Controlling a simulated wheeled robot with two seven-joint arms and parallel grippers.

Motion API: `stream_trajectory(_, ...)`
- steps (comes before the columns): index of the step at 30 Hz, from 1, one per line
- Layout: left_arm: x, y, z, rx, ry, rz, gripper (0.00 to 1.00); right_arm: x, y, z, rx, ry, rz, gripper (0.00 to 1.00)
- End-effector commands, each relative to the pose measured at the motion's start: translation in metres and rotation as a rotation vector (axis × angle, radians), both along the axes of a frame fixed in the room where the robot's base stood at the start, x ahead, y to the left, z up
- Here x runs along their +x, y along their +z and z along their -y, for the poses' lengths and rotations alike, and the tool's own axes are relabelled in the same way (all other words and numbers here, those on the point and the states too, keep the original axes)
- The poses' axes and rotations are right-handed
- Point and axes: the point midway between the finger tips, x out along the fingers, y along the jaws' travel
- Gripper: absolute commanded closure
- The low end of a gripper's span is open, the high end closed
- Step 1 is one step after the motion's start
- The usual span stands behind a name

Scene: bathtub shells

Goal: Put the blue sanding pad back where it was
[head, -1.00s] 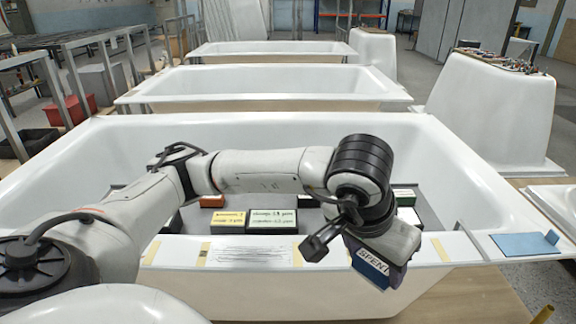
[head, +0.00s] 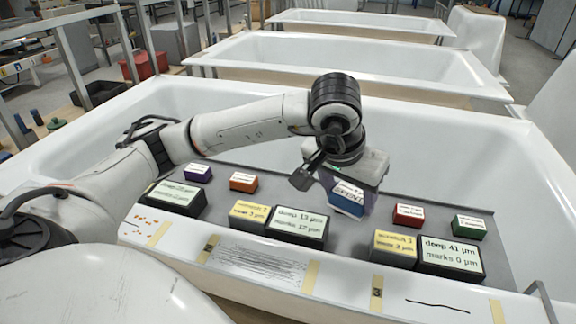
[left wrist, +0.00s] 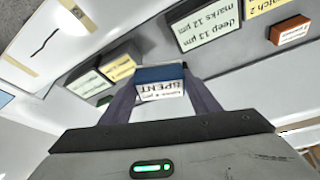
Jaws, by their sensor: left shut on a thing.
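The blue sanding pad (head: 346,201) is between the fingers of my left gripper (head: 350,197), with a white label reading "SPENT". It is held above the grey board (head: 280,190) inside the nearest bathtub, right of the board's middle. In the left wrist view the pad (left wrist: 160,74) sits between both fingertips, its label upside down. On the board, an orange pad (head: 243,181) and a purple pad (head: 198,173) are to the left, and a red pad (head: 408,215) and a green pad (head: 469,227) to the right. My right gripper is out of view.
Along the board's front stand dark blocks with green cards, such as the middle one (head: 297,226) and the right one (head: 450,257), beside yellow-carded blocks (head: 249,215). The tub's front rim (head: 340,284) carries tape strips and scribbled marks. More tubs stand behind.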

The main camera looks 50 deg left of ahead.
Motion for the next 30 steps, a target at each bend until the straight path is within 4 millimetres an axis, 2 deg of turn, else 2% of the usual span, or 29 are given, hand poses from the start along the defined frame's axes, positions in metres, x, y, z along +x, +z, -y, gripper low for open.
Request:
stream_trajectory(1,0.011,-0.012,-0.022,-0.001,0.054,-0.003,0.68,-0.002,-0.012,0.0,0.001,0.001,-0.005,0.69)
stream_trajectory(6,0.039,-0.026,-0.096,0.0,0.198,-0.002,0.68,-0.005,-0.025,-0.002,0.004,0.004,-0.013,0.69)
stream_trajectory(9,0.046,-0.033,-0.135,0.002,0.265,-0.002,0.68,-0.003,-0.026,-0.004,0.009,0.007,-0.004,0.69)
stream_trajectory(13,0.051,-0.039,-0.171,0.004,0.324,-0.005,0.68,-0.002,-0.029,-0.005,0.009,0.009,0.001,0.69)
stream_trajectory(18,0.051,-0.045,-0.193,0.006,0.359,-0.008,0.68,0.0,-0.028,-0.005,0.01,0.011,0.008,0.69)
stream_trajectory(27,0.051,-0.096,-0.195,0.007,0.362,-0.01,0.68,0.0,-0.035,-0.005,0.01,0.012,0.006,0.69)
stream_trajectory(30,0.051,-0.103,-0.195,0.007,0.363,-0.008,0.68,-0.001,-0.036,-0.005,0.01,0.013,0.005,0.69)
